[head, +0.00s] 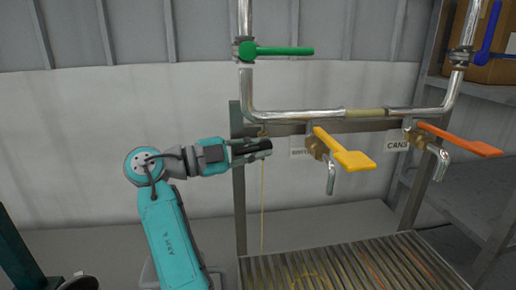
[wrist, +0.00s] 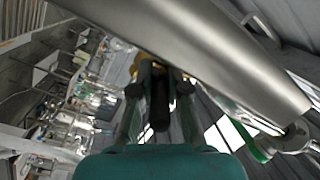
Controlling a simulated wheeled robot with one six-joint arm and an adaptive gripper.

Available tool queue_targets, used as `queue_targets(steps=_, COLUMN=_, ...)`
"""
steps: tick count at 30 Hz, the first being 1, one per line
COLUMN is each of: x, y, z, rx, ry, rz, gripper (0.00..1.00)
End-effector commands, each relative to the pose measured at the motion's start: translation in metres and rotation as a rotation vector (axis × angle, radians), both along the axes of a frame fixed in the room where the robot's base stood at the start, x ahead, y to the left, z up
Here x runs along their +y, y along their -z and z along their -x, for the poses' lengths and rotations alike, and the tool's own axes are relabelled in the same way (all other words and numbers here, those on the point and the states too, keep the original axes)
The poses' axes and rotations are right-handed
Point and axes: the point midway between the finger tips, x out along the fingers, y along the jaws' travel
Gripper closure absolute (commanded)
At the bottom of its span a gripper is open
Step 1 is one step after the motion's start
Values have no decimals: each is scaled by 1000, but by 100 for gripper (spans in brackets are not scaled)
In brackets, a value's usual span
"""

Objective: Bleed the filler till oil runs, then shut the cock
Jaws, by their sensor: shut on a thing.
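My gripper (head: 250,149) is at the left end of the horizontal pipe, just below it. In the wrist view its fingers (wrist: 159,90) are shut on a black handle (wrist: 160,112), with a bit of brass (wrist: 135,66) behind. This appears to be the bleed cock, whose brass body (head: 263,131) shows above the gripper in the head view. A thin yellow stream of oil (head: 262,215) falls straight down from there towards the slatted tray (head: 283,265). The fingers hide much of the cock, so its exact angle is unclear.
A yellow-levered tap (head: 345,152) and an orange-levered tap (head: 460,140), by the CANS label, hang from the pipe (head: 290,115). A green lever (head: 285,50) is on the left riser, a blue lever (head: 489,30) on the right. Shelving (head: 480,150) stands right.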

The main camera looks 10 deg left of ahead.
Motion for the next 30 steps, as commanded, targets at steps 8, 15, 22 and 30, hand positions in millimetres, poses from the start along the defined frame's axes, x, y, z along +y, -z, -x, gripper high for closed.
queue_targets(steps=8, x=-2, y=3, z=0, rx=-54, ry=2, rz=191, gripper=100)
queue_targets(steps=15, x=-2, y=3, z=0, rx=-59, ry=1, rz=206, gripper=100)
queue_targets(steps=22, x=-2, y=3, z=0, rx=-59, ry=0, rz=206, gripper=61)
queue_targets(steps=30, x=-1, y=3, z=0, rx=-59, ry=0, rz=206, gripper=61)
